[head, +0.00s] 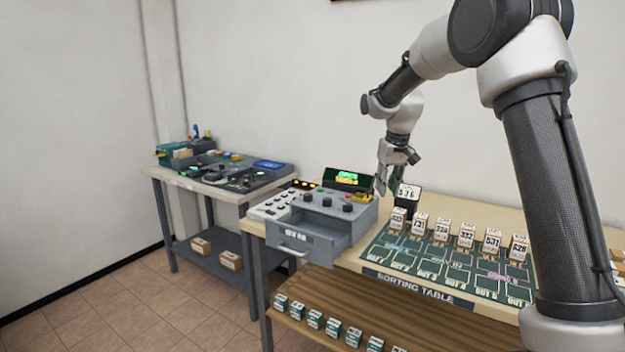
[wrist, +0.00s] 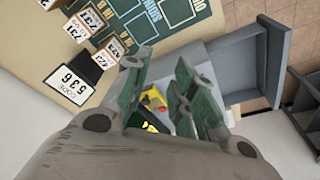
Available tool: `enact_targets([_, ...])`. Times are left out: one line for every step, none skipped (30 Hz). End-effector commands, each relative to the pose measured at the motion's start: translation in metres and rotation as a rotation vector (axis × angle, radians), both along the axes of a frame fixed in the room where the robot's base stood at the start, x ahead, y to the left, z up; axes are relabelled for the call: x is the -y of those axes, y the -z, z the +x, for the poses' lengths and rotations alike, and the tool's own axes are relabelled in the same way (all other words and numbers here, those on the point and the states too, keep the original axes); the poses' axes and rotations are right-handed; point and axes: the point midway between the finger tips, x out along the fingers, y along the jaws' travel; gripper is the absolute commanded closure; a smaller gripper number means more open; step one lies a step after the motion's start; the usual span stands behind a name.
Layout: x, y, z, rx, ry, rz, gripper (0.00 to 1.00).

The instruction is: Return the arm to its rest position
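My gripper (head: 391,180) hangs from my bent arm in the head view, above the right end of the grey control box. Its fingers point down. In the wrist view my gripper (wrist: 162,62) has its two green-grey fingers spread apart, with nothing seen held between them. Yellow and red parts of the control box show through the gap. I cannot tell the exact gap between fingers and sign.
The grey control box (head: 361,217) has its drawer (head: 296,241) pulled out at the front. Several numbered boxes stand along the green sorting mat (head: 425,262), with more on the shelf below. A second bench (head: 163,175) with devices stands at the left. The floor ahead-left is clear.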

Motion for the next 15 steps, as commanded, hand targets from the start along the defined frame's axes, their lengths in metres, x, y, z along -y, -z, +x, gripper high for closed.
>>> enact_targets([0.007,-0.005,-0.028,-0.021,0.005,-0.003,0.74])
enact_targets([0.011,-0.008,-0.045,-0.034,0.009,-0.005,0.74])
enact_targets([0.016,-0.012,-0.069,-0.049,0.014,-0.007,0.74])
enact_targets([0.021,-0.015,-0.086,-0.057,0.018,-0.009,0.74])
enact_targets([0.025,-0.018,-0.104,-0.065,0.023,-0.009,0.74])
enact_targets([0.031,-0.023,-0.127,-0.072,0.029,-0.011,0.74])
enact_targets([0.035,-0.026,-0.146,-0.076,0.034,-0.01,0.74])
enact_targets([0.039,-0.029,-0.165,-0.08,0.039,-0.011,0.74])
enact_targets([0.045,-0.033,-0.191,-0.083,0.046,-0.011,0.74])
enact_targets([0.049,-0.035,-0.211,-0.084,0.052,-0.01,0.74])
enact_targets([0.053,-0.037,-0.231,-0.083,0.059,-0.011,0.74])
enact_targets([0.058,-0.039,-0.256,-0.08,0.067,-0.01,0.74])
enact_targets([0.062,-0.04,-0.275,-0.074,0.073,-0.009,0.74])
enact_targets([0.065,-0.04,-0.293,-0.068,0.078,-0.009,0.74])
enact_targets([0.069,-0.04,-0.316,-0.057,0.086,-0.007,0.74])
